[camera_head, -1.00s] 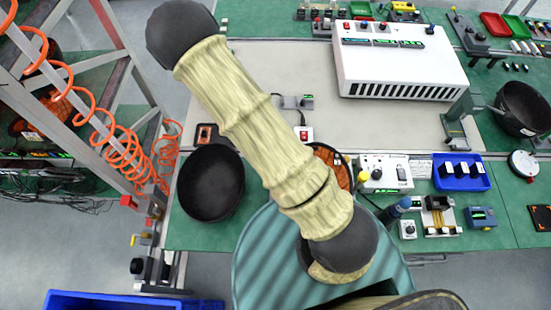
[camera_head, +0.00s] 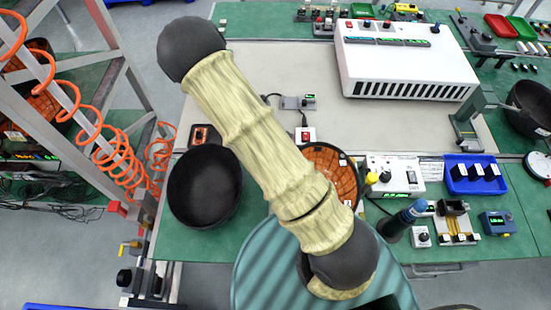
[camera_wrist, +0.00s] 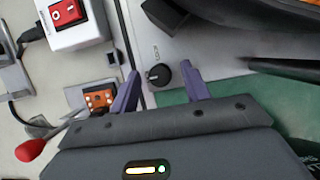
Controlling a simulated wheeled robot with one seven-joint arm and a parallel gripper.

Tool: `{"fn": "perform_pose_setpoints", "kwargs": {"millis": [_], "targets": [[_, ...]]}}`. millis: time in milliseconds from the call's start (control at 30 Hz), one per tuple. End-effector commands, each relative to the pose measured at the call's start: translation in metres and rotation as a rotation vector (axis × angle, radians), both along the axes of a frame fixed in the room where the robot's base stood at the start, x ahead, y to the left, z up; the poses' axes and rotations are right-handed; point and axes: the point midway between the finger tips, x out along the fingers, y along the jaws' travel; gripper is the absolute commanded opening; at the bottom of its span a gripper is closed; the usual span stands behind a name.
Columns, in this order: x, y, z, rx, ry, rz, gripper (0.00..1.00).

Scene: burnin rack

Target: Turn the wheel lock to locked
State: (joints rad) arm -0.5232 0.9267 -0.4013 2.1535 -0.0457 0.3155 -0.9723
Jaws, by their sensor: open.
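A round black knob (camera_wrist: 158,74) with a white pointer mark and a small label sits on a grey panel in the wrist view. I cannot read the label or tell for sure that this is the wheel lock. My gripper (camera_wrist: 160,80) is open, with its two purple fingers on either side of the knob and nothing held. I cannot tell whether they touch it. In the head view my own arm covers the middle of the bench, and the gripper does not show.
A white box with a red rocker switch (camera_wrist: 68,12) and a red-tipped lever (camera_wrist: 30,150) are left of my gripper. A metal frame with coiled orange hose (camera_head: 120,155) is at left.

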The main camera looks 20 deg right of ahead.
Motion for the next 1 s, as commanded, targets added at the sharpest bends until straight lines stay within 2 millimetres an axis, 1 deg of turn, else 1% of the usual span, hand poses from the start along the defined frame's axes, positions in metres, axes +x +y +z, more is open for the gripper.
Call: {"fn": "perform_pose_setpoints", "kwargs": {"millis": [167, 200, 267, 400, 433, 767, 1000], "targets": [[0.0, -0.0001, 0.0006, 0.0, 0.0, 0.0, 0.47], [0.0, -0.0001, 0.0006, 0.0, 0.0, 0.0, 0.43], [0.0, 0.0, 0.0005, 0.0, 0.0, 0.0, 0.31], [0.0, 0.0001, 0.0005, 0.0, 0.0, 0.0, 0.04], [0.0, 0.0001, 0.0005, 0.0, 0.0, 0.0, 0.02], [0.0005, 0.0002, 0.0008, 0.0, 0.001, -0.029, 0.02], [0.0013, -0.0001, 0.0011, 0.001, 0.001, -0.13, 0.02]]}}
